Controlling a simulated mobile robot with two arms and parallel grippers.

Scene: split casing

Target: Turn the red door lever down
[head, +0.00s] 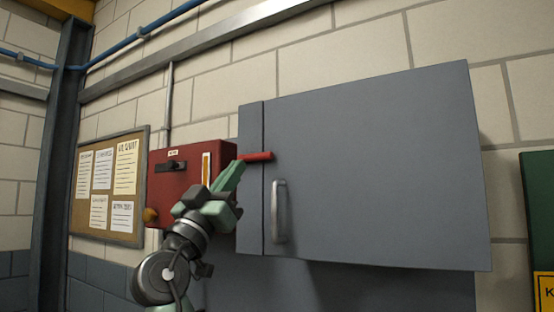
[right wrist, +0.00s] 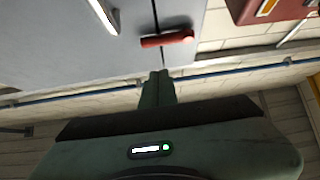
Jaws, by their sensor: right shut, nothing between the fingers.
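The red door lever (head: 258,156) sticks out about level near the left edge of the grey cabinet (head: 375,170). It also shows in the right wrist view (right wrist: 167,39), lying across a dark door seam. My right gripper (head: 238,167) is shut and empty, with its green fingers pointing up beside the lever's left end. In the right wrist view the fingertips (right wrist: 158,74) stop short of the lever, with a small gap in the picture. Whether they touch it cannot be told from the head view. My left gripper is out of view.
A vertical metal handle (head: 279,211) stands on the door below the lever. A red box (head: 187,165) with a dark switch is on the wall to the left, partly behind my right arm. A notice board (head: 107,186) hangs further left. A green panel (head: 538,205) is at the right.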

